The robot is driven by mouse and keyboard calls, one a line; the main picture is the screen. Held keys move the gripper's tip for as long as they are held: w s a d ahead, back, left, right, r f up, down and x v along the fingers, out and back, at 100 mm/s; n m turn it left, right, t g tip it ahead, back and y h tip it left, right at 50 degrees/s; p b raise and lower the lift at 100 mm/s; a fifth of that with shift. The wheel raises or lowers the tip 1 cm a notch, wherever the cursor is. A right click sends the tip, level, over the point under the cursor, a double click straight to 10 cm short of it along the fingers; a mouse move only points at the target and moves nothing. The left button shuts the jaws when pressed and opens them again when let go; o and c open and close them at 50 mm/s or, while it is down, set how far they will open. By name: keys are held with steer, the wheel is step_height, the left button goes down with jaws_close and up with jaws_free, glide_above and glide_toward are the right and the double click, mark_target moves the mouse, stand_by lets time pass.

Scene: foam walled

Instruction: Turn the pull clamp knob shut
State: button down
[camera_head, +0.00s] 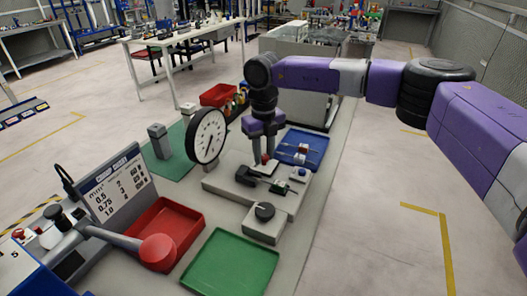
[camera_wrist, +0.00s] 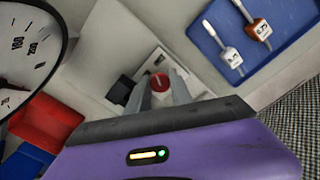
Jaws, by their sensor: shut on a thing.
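My gripper (camera_head: 266,156) points down over a grey fixture block (camera_head: 222,184) on the bench. Its fingers are shut on a small red knob (camera_wrist: 158,82), which shows between the fingertips in the wrist view. The knob's lower part is hidden by the fingers. Dark clamp parts (camera_head: 249,174) sit on the block just below my gripper.
A round dial gauge (camera_head: 207,136) stands close to the left of my gripper. A blue tray (camera_head: 317,139) with small tagged items lies to the right. A red tray (camera_head: 190,213) and an empty green tray (camera_head: 210,272) lie nearer.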

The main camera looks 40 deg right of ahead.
mark_target(264, 156)
steer(key=shift+m+p, duration=0.3)
steer(key=shift+m, duration=1.3)
steer(key=c, duration=1.1)
jaws_free()
steer(key=shift+c, duration=0.2)
steer(key=shift+r+b, duration=0.3)
steer(key=shift+r, duration=3.65)
